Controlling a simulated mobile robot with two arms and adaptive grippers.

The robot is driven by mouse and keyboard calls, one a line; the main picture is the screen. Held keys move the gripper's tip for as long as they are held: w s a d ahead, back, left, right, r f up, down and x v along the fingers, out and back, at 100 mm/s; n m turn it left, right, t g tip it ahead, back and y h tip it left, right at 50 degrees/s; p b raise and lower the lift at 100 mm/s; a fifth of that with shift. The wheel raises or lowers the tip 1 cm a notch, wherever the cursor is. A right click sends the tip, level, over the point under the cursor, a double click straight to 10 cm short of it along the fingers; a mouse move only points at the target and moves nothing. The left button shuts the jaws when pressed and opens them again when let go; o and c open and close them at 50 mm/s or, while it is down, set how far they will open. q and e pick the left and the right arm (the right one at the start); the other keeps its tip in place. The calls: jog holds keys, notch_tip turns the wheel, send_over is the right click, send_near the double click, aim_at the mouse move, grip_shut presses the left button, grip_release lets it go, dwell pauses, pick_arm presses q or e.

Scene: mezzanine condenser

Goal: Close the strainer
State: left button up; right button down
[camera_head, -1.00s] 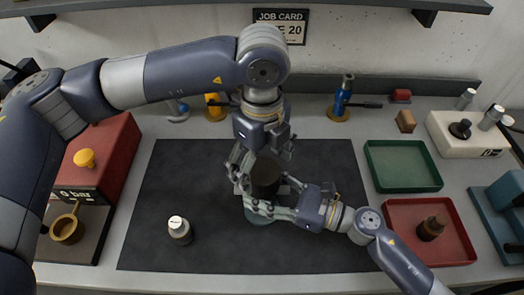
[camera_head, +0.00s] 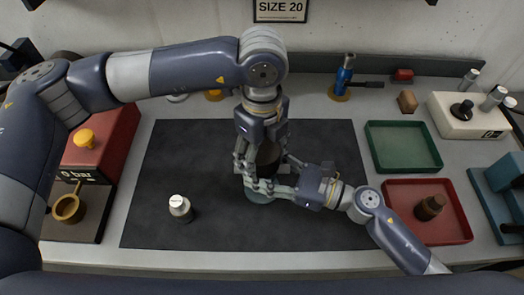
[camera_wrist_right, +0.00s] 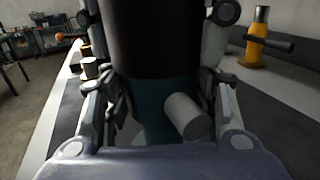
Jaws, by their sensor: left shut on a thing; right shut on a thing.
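The strainer stands near the middle of the dark mat, with a dark cylindrical upper part (camera_head: 268,156) and a teal base (camera_head: 260,196). My left gripper (camera_head: 262,160) reaches down from above and is shut on the dark upper part. My right gripper (camera_head: 268,182) comes in from the right and is shut around the strainer lower down. In the right wrist view the dark cylinder (camera_wrist_right: 160,40) rises above a teal body (camera_wrist_right: 150,100) with a grey stub (camera_wrist_right: 187,117), between my right fingers. The fingers hide much of the strainer, including most of its joint.
A small white-capped bottle (camera_head: 180,208) stands on the mat (camera_head: 220,225) at the left. A red unit (camera_head: 100,140) stands at the left. The front mat is clear.

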pick_arm(q)
jog(key=m, duration=1.2)
jog(key=shift+f+m, duration=0.1)
jog(key=shift+m, duration=0.2)
jog(key=m, duration=1.7)
jog(key=shift+a+m, duration=0.1)
jog(key=shift+m, duration=0.3)
jog(key=m, duration=0.5)
jog(key=shift+f, duration=0.1)
jog(key=m, duration=0.6)
jog(key=shift+m, duration=0.3)
jog(key=m, duration=0.5)
pick_arm(e)
jog(key=shift+r, duration=0.1)
pick_arm(q)
jog(key=o, duration=1.2)
notch_tip(320, 180, up, 12)
jog(key=shift+r, duration=0.1)
